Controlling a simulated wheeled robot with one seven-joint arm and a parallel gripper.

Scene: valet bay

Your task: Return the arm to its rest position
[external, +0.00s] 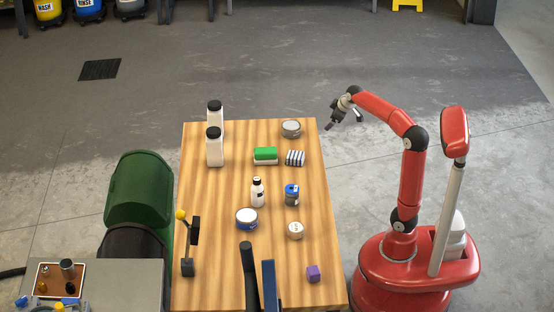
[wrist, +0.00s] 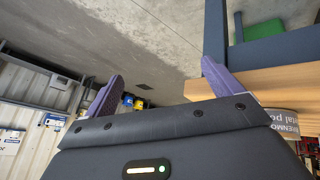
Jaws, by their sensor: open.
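My red arm stands to the right of the wooden table (external: 215,275), bent up and over at the elbow. My gripper (external: 343,120) is in the air just past the table's back right corner, near the silver tin (external: 291,129). In the wrist view my gripper (wrist: 160,85) shows two purple-grey fingers spread wide apart with nothing between them. The table edge (wrist: 280,82) and a tin with printed lettering (wrist: 283,122) show at the right of the wrist view, beside the right finger.
A green machine (external: 140,190) stands left. Open floor (external: 440,60) lies behind.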

